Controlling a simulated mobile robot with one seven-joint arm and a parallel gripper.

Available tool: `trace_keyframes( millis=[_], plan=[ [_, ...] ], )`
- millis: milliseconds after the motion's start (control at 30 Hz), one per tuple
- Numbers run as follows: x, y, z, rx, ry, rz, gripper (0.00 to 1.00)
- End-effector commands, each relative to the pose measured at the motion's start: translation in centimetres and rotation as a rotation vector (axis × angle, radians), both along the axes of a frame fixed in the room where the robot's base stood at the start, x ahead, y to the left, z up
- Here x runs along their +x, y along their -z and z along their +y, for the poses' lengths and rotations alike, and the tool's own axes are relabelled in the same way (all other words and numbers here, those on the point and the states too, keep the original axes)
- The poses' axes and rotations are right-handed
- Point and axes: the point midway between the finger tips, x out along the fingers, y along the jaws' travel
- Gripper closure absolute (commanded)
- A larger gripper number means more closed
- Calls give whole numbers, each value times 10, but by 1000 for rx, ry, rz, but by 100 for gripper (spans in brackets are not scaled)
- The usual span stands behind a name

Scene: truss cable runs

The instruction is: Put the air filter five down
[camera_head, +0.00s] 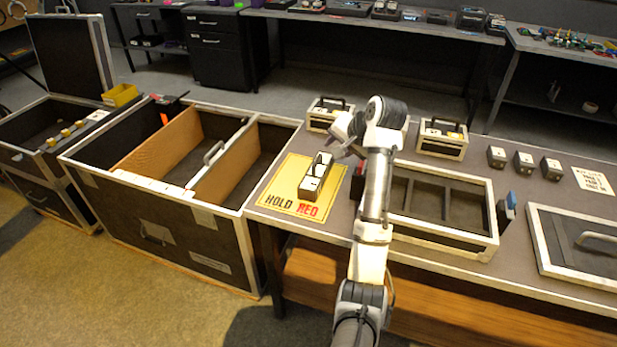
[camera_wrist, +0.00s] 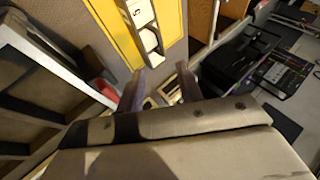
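No item carries a readable "air filter five" label, so I cannot tell which thing it is. A small dark case with white-labelled tops (camera_head: 316,177) stands on the yellow HOLD RED mat (camera_head: 274,194). It also shows at the top of the wrist view (camera_wrist: 148,28). My gripper (camera_head: 347,137) hangs above the table near the mat's back right corner. In the wrist view its two fingers (camera_wrist: 160,74) are spread apart with nothing visible held between them. Part of a small framed box shows beyond the fingers.
Handled boxes (camera_head: 327,115) and (camera_head: 443,140) stand at the table's back. An open divided tray (camera_head: 437,203) lies right of my arm. A large open compartment case (camera_head: 165,225) stands left.

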Motion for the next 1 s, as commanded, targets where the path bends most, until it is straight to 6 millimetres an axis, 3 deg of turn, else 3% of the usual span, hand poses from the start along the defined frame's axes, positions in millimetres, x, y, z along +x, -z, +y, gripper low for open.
trace_keyframes(
  millis=[333,1000],
  plan=[
    [34,48,26,-3,-3,0,64],
    [69,98,48,-3,-2,-4,64]
  ],
)
